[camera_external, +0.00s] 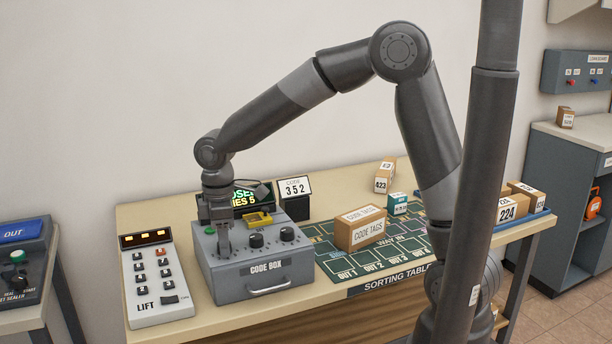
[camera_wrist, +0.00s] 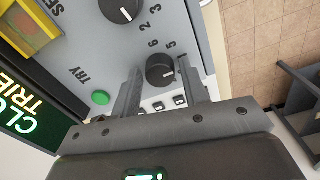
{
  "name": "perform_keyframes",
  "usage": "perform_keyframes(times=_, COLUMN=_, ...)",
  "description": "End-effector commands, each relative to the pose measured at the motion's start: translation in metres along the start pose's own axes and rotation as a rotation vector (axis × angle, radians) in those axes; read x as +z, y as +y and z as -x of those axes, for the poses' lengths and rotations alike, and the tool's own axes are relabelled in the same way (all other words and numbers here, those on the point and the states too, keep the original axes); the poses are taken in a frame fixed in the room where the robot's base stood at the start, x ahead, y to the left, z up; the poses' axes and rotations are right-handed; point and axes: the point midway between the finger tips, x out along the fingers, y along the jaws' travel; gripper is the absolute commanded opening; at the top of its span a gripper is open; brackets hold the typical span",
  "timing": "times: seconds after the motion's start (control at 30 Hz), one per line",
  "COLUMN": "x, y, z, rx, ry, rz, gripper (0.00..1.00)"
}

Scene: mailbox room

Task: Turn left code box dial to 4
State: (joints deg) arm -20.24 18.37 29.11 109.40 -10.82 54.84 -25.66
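The grey code box (camera_external: 262,279) stands on the sorting table. In the wrist view, its left dial (camera_wrist: 160,70) is a black knob with a white pointer mark toward the right of the picture. The numbers 6 and 5 show beside it; other numbers around it are hidden. My gripper (camera_wrist: 161,84) points down over this dial, with one finger on each side and small gaps to the knob. In the external view, my gripper (camera_external: 224,247) hides the left dial. The middle dial (camera_external: 256,240) and right dial (camera_external: 287,233) are visible.
A green TRY button (camera_wrist: 101,97) is close to my finger. A yellow part (camera_external: 259,219) is behind the dials.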

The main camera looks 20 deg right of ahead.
Motion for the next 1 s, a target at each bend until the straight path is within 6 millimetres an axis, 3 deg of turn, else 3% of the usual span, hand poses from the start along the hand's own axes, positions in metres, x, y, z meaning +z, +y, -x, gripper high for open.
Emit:
perform_keyframes(times=0.13, x=0.000, y=0.000, z=0.000, rx=0.000, ry=0.000, rz=0.000, gripper=0.52)
perform_keyframes(times=0.47, x=0.000, y=0.000, z=0.007, rx=0.001, ry=0.001, rz=-0.001, gripper=0.52)
perform_keyframes(times=0.8, x=-0.001, y=0.001, z=0.071, rx=0.002, ry=0.002, rz=-0.002, gripper=0.52)
perform_keyframes(times=1.0, x=0.000, y=0.000, z=0.100, rx=0.001, ry=0.001, rz=0.000, gripper=0.52)
